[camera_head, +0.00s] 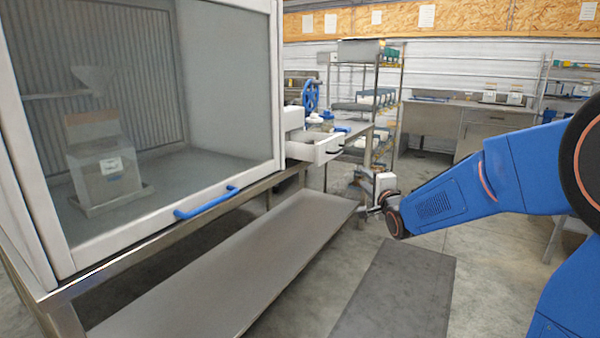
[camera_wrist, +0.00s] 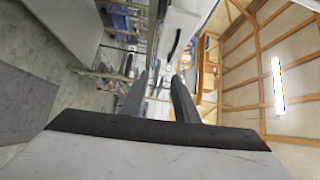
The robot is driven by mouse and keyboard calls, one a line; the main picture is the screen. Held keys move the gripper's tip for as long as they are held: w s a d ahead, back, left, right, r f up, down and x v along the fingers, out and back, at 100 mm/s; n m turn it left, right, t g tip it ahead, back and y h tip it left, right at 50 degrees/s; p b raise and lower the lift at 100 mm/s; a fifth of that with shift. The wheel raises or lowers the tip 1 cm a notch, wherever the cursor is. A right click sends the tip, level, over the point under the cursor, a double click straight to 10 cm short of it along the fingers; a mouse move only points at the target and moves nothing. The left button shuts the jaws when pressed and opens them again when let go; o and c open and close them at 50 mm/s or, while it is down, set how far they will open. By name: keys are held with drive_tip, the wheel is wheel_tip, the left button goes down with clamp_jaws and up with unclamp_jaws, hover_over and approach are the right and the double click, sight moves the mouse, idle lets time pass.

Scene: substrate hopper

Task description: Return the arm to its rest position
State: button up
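My blue arm (camera_head: 450,195) reaches in from the right edge of the head view, bent at a dark joint, with its wrist near the middle of the picture. My gripper (camera_wrist: 160,76) shows in the wrist view with its two dark fingers apart and nothing between them. In the head view the gripper is small and partly hidden by the wrist, near the right end of the bench. It holds no object that I can see.
A glass-fronted cabinet (camera_head: 275,70) with a blue handle (camera_head: 207,202) stands at left; a hopper (camera_head: 103,165) is inside. A white drawer (camera_head: 318,151) sticks out beside it, close to my wrist. A shelf rack (camera_head: 378,75) stands behind. Floor with a dark mat (camera_head: 395,290) is clear.

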drive_tip(key=s+f+n+g, duration=0.4)
drive_tip(key=s+n, duration=0.1)
drive_tip(key=s, duration=1)
drive_tip(key=s+f+n+g+h, duration=0.1)
drive_tip(key=s+f+n+g, duration=0.3)
drive_tip(key=s, duration=1.1)
drive_tip(key=s+f+n+g, duration=0.5)
drive_tip(key=s+n, duration=0.2)
drive_tip(key=s, duration=0.9)
drive_tip(key=shift+d+h, duration=0.4)
drive_tip(key=shift+d, duration=0.05)
drive_tip(key=shift+f, duration=0.1)
